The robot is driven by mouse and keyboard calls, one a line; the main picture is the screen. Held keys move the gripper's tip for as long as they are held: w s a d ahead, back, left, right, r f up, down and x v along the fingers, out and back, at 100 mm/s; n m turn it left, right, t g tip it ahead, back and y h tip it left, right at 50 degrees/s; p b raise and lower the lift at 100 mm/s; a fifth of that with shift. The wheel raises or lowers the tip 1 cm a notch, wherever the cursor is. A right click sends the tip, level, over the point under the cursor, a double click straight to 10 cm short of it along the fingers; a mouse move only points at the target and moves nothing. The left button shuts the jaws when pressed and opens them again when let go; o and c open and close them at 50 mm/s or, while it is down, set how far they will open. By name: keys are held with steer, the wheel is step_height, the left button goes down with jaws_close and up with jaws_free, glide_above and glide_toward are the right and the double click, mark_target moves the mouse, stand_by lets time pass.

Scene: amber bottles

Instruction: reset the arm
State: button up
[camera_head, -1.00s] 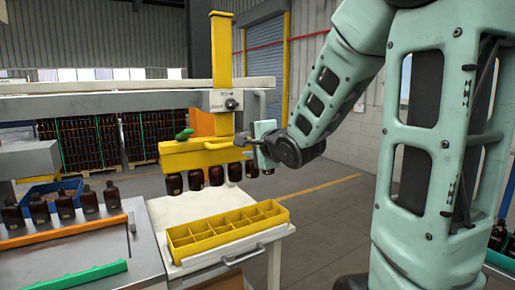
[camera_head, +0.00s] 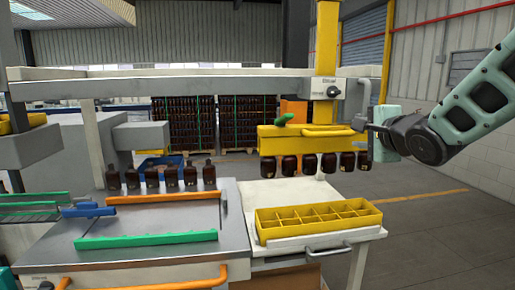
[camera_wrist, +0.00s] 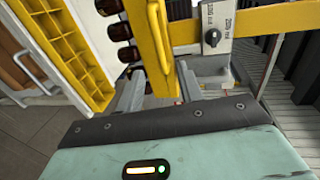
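My gripper (camera_head: 360,125) is at the right end of the yellow lifting head (camera_head: 285,141), close to its yellow handle bar (camera_head: 330,132). In the wrist view my gripper's two grey fingers (camera_wrist: 158,92) stand apart. The yellow handle (camera_wrist: 157,40) shows beyond and between them, with no clear grip on it. My arm (camera_head: 485,105) reaches in from the right. A row of several amber bottles (camera_head: 328,163) hangs under the lifting head, above the white table. The yellow divided crate (camera_head: 318,235) below looks empty.
Several amber bottles (camera_head: 152,178) stand in a row on the grey machine bench (camera_head: 130,215) at left. Orange (camera_head: 165,197) and green (camera_head: 145,239) rails lie there. A yellow column (camera_head: 325,60) with a control knob box rises behind the head. Open floor (camera_head: 440,235) lies to the right.

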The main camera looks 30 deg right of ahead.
steer(key=s+a+f+n+g+y+b, duration=0.1)
steer(key=a+f+n+g+y, duration=0.25)
steer(key=a+f+n, duration=0.6)
steer(key=s+a+f+n+g+y+b, duration=0.15)
steer(key=a+f+n+g, duration=0.45)
steer(key=a, duration=0.6)
steer(key=s+a+f+n+g+b, duration=0.1)
steer(key=s+a+f+n+g, duration=0.1)
steer(key=s+a+f+n, duration=0.3)
steer(key=s+a+f+n+g+b, duration=0.1)
steer(key=s+a+f+n+g, duration=0.2)
steer(key=s, duration=1)
steer(key=a+f+n, duration=0.2)
steer(key=a+n, duration=0.3)
steer(key=shift+f+g, duration=0.15)
steer(key=shift+g, duration=0.2)
